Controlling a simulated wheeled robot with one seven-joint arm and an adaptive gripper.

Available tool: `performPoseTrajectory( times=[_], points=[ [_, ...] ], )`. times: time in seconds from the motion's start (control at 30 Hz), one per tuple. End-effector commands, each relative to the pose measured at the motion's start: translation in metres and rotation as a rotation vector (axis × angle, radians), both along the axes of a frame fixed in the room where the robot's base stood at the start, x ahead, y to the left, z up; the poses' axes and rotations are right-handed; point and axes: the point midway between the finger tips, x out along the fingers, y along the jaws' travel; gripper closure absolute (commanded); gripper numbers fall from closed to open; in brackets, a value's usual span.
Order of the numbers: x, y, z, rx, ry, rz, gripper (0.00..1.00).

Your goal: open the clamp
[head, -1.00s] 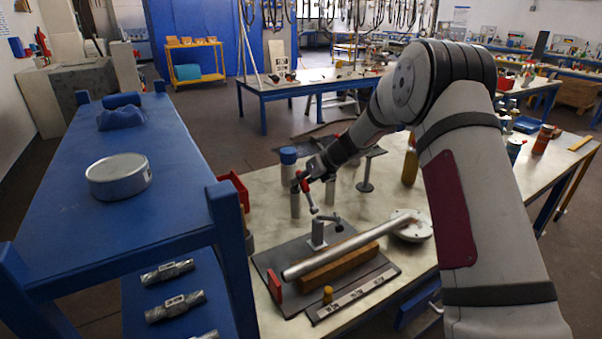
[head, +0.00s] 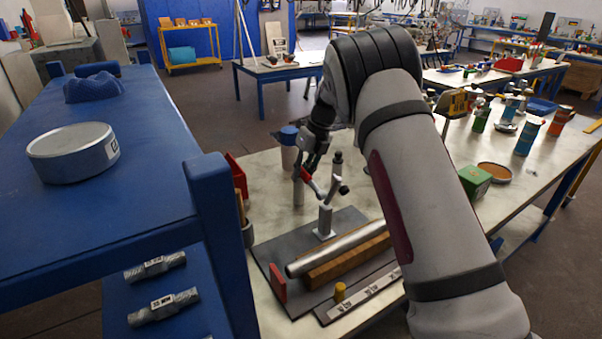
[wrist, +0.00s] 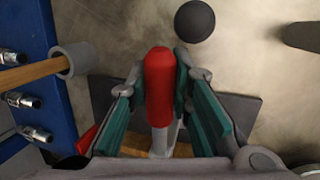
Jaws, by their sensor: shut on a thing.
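The clamp (head: 325,218) stands upright on a dark plate (head: 268,250) in the head view. Its arm slants up to the right, and its black tip (head: 343,189) is well clear of the silver pipe (head: 335,249). The pipe lies on a wooden block (head: 350,262). My gripper (head: 307,170) is at the clamp's red handle (head: 312,183). In the wrist view the red handle (wrist: 158,85) sits between the green-padded fingers, which are shut on it. The clamp's lower part is mostly hidden there by the handle and fingers.
A blue shelf (head: 130,200) stands close on the left with a round metal tin (head: 75,155) on top. A blue-capped cylinder (head: 289,150) stands behind my gripper. A yellow peg (head: 340,292) stands at the plate's front. A green box (head: 470,182) sits to the right.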

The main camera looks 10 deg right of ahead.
Motion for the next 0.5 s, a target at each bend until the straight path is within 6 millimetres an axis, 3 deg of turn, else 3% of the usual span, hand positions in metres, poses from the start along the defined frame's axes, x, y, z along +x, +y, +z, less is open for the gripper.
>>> performPoseTrajectory(
  times=[0.43,0.47,0.5],
  points=[
    [0.0001,-0.0005,-0.0034,-0.004,0.009,-0.003,1.00],
    [0.0001,-0.0005,-0.0035,-0.004,0.009,-0.003,0.74],
    [0.0001,-0.0005,-0.0035,-0.004,0.009,-0.002,0.65]
  ],
)
